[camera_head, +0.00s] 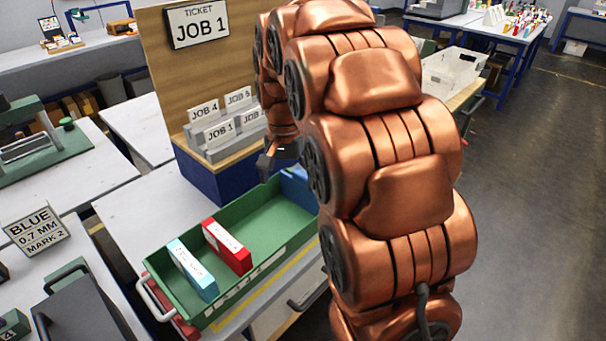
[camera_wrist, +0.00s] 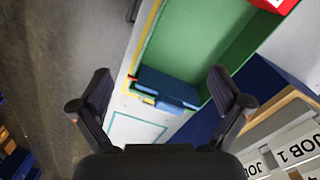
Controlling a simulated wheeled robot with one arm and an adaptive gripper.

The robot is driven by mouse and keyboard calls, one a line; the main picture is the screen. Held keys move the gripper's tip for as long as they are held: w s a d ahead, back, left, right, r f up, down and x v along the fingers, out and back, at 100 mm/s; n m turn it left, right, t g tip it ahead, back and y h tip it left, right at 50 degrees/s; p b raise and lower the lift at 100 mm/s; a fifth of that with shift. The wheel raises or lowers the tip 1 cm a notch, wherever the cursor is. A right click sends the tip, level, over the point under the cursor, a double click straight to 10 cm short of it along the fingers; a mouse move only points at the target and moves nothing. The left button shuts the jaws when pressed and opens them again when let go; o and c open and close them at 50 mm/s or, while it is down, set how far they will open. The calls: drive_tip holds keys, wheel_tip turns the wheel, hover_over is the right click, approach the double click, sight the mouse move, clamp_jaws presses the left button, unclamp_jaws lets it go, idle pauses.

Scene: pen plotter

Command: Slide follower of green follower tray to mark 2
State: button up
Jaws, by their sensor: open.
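The green follower tray (camera_head: 262,221) lies on the grey table, a long open tray that also fills the upper middle of the wrist view (camera_wrist: 190,40). Its blue follower (camera_head: 297,186) stands at the tray's far end, partly hidden by my arm; in the wrist view the follower (camera_wrist: 165,88) appears between my fingers. My gripper (camera_wrist: 161,84) is open and empty, its fingers apart on either side of the follower in the picture. In the head view my gripper (camera_head: 277,155) is partly hidden by my arm, near that far end. Mark 2 cannot be made out on the tray's side.
A cyan box (camera_head: 191,270) and a red box (camera_head: 227,247) stand in the tray's near half. A job card holder (camera_head: 222,135) stands beside the tray's far end. A sign (camera_head: 37,228) reads "BLUE 0,7 MM MARK 2". The tray floor between red box and follower looks clear.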

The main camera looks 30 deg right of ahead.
sight(303, 174)
drive_tip(key=w+d+f+m, duration=0.1)
drive_tip(key=w+d, duration=0.2)
drive_tip(key=d, duration=0.1)
drive_tip(key=w+d+f+m, duration=0.1)
drive_tip(key=w+d+m, duration=0.1)
drive_tip(key=w+d, duration=0.2)
drive_tip(key=w+d+f+m, duration=0.1)
drive_tip(key=w+d+m, duration=0.1)
drive_tip(key=w+d, duration=0.2)
drive_tip(key=shift+w+f+t, duration=0.25)
drive_tip(key=shift+f+t, duration=0.05)
drive_tip(key=shift+f, duration=0.05)
drive_tip(key=shift+w+d+f, duration=0.1)
drive_tip(key=shift+d+f, duration=0.05)
drive_tip(key=shift+f, duration=0.2)
wheel_tip(303, 174, down, 6)
drive_tip(key=shift+r+p, duration=0.25)
drive_tip(key=shift+p, duration=0.65)
drive_tip(key=shift+f, duration=0.85)
drive_tip(key=c, duration=1.6)
drive_tip(key=shift+c, duration=0.2)
